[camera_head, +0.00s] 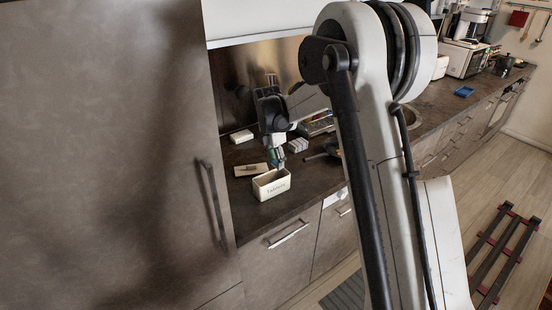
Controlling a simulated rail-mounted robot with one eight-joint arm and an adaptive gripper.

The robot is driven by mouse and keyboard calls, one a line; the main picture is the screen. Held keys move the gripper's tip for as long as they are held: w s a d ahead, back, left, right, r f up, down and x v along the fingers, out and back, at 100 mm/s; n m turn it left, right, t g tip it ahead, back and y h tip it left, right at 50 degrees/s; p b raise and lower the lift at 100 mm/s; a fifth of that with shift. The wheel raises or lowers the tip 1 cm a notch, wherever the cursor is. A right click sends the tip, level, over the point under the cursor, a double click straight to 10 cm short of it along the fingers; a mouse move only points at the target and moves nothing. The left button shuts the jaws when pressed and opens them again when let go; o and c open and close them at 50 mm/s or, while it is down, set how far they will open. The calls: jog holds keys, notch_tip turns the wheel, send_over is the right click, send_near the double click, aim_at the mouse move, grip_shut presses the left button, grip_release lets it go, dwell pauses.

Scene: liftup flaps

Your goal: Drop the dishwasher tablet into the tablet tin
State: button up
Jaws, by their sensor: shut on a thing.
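The tablet tin (271,187) is a white open-topped box with dark lettering on its front, standing upright near the front edge of the dark counter. My gripper (275,168) points down just above the tin's open top, near its back rim. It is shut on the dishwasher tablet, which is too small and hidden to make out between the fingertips. I cannot tell whether the fingertips are above the rim or slightly inside it. The inside of the tin is mostly hidden.
A flat pale labelled piece (250,170) lies behind the tin. A white block (241,136) and a striped pack (298,145) lie farther back. A tall cabinet door (110,160) closes off the left side. A blue item (464,91) sits farther along the counter.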

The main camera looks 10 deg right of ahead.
jog(key=shift+f+b, duration=0.7)
jog(key=shift+f, duration=1.5)
jog(key=o, duration=0.9)
notch_tip(320, 180, up, 12)
jog(key=a, duration=0.1)
jog(key=shift+s+a, duration=0.15)
jog(key=shift+s, duration=0.1)
